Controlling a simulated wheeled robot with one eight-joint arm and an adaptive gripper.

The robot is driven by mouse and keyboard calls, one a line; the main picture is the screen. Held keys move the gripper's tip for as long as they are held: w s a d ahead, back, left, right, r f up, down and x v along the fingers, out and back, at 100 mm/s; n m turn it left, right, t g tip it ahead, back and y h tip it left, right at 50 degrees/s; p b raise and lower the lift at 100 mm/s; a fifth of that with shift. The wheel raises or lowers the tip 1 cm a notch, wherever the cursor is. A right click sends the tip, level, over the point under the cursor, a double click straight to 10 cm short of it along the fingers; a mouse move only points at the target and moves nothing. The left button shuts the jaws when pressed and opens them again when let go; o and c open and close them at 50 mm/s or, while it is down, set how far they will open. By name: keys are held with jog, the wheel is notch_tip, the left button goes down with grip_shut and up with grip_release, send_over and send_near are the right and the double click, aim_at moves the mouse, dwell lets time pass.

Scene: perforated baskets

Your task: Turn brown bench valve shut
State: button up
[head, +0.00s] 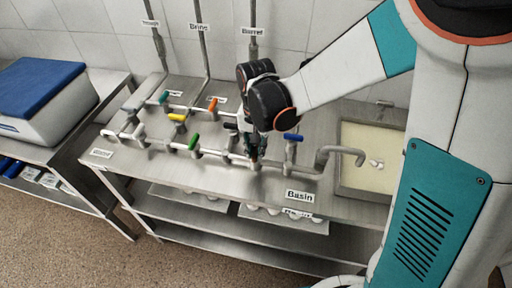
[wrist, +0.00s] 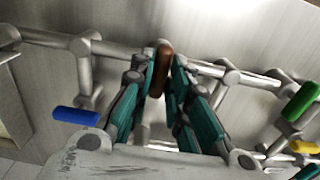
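The brown valve handle (wrist: 162,68) shows in the wrist view between my fingertips, standing across the line of the pipe in that picture. My gripper (wrist: 164,72) has a finger close against each side of the handle and looks shut on it. In the head view my gripper (head: 254,158) points down at the front pipe of the metal bench (head: 230,178), left of the blue valve handle (head: 293,137). There the gripper mostly hides the brown handle. The lower end of the brown handle is hard to make out in the wrist view.
Green (head: 194,141), yellow (head: 177,117), orange (head: 213,104) and teal (head: 164,96) valve handles stand to the left on the pipes. The blue handle is close by on the right. A curved spout (head: 345,150) reaches over the basin (head: 376,193). A blue-lidded box (head: 45,90) stands far left.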

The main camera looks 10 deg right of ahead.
aim_at(256, 151)
jog(key=shift+o, duration=1.1)
jog(key=shift+r, duration=0.1)
jog(key=shift+r, duration=3.65)
